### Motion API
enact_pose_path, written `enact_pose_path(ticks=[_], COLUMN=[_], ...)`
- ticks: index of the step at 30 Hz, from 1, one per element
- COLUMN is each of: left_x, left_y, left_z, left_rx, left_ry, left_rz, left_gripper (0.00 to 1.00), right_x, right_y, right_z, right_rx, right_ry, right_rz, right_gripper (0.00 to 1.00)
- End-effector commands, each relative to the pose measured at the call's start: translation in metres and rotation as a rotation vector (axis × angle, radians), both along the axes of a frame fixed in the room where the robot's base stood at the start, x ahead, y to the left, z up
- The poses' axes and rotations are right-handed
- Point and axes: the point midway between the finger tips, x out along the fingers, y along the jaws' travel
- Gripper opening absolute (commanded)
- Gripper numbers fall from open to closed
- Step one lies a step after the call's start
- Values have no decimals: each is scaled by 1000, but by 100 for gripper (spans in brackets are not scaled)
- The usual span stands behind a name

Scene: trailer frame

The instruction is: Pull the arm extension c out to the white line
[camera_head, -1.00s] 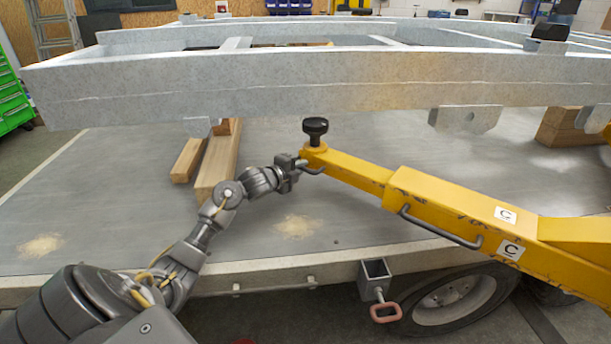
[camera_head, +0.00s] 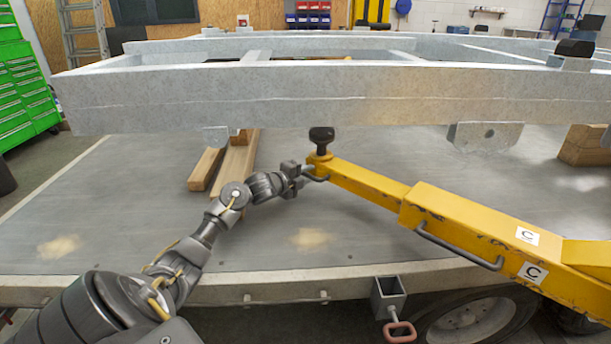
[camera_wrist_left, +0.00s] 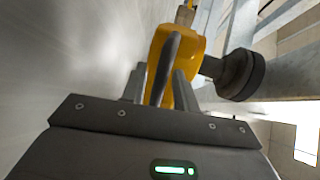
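The yellow arm extension c (camera_head: 360,182) sticks out to the left from a thicker yellow sleeve (camera_head: 460,215) bearing two white "C" labels. A black knob (camera_head: 321,136) stands on its outer end. A small dark handle (camera_head: 318,179) sits at that end. My left gripper (camera_head: 306,173) is at this handle. In the left wrist view the handle (camera_wrist_left: 167,62) lies between the two fingers of my left gripper (camera_wrist_left: 160,88), which appear closed around it. The yellow end (camera_wrist_left: 190,45) and the knob (camera_wrist_left: 240,75) are just beyond. I cannot make out the white line. My right gripper is out of view.
A long galvanized frame beam (camera_head: 330,97) runs above and behind the extension. Wooden blocks (camera_head: 235,165) lie on the grey deck (camera_head: 120,205). A larger sleeve handle (camera_head: 455,252), a square socket (camera_head: 388,300) and a wheel (camera_head: 470,320) are at lower right. The left deck is clear.

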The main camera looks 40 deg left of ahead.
Motion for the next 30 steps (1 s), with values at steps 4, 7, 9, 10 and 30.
enact_pose_path(ticks=[4, 7, 9, 10, 30], left_x=[-1, -7, -16, -20, -106], left_y=[0, 0, 0, 0, 2], left_z=[0, 1, 2, 3, 22], left_rx=[0, 2, 3, 4, 0], left_ry=[1, 1, 2, 2, 0], left_rz=[-1, 0, -1, -2, 1], left_gripper=[30, 30, 30, 30, 30], right_x=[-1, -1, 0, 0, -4], right_y=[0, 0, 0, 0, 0], right_z=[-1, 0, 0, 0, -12], right_rx=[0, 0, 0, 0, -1], right_ry=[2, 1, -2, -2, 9], right_rz=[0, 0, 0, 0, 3], right_gripper=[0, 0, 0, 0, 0])
